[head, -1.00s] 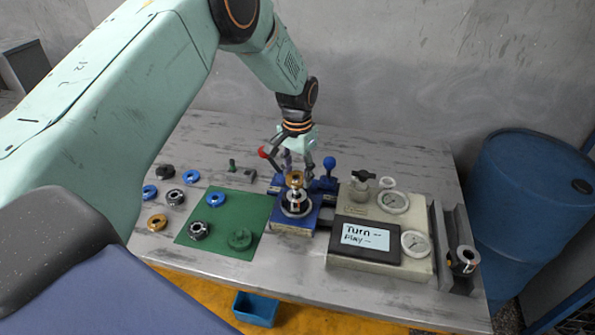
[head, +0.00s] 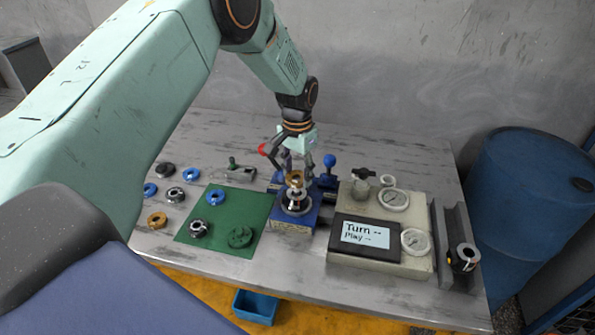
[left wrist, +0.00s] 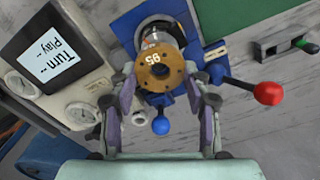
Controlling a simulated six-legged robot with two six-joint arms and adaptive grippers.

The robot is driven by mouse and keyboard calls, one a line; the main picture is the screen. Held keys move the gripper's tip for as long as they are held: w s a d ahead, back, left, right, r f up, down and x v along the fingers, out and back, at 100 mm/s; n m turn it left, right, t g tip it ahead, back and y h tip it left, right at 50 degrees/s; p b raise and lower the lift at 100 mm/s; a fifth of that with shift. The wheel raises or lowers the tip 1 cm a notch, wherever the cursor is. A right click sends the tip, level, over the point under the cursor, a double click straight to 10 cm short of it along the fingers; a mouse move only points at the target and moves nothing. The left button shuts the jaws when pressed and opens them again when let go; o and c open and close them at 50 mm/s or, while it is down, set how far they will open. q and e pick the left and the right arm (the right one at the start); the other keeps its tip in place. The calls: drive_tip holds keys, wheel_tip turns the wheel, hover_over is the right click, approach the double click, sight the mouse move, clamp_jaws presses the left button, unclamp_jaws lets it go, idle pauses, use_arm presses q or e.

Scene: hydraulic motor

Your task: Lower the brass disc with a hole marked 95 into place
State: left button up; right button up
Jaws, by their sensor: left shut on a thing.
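The brass disc marked 95 (left wrist: 160,68) is between the fingertips of my left gripper (left wrist: 161,85) in the left wrist view. It has a centre hole and small holes around it. In the head view the brass disc (head: 295,179) is above a silver shaft part (head: 297,199) on the blue fixture (head: 292,223). My left gripper (head: 297,172) points down and is shut on the disc. Whether the disc touches the shaft below cannot be told. My right gripper is not in view.
A red-knobbed lever (left wrist: 267,93) and a blue-knobbed lever (left wrist: 161,125) stand close to the gripper. A gauge box with a screen (head: 367,235) is right of the fixture. A green mat (head: 222,222) with several rings lies left.

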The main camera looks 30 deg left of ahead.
use_arm(q)
drive_tip(key=shift+f, duration=0.2)
drive_tip(key=shift+f+b, duration=0.7)
drive_tip(key=shift+f, duration=0.5)
drive_tip(key=shift+f, duration=0.5)
idle(0.4)
drive_tip(key=o, duration=1.5)
drive_tip(key=shift+c, duration=0.2)
drive_tip(key=shift+o, duration=0.2)
drive_tip(key=o, duration=0.4)
drive_tip(key=shift+c, duration=0.2)
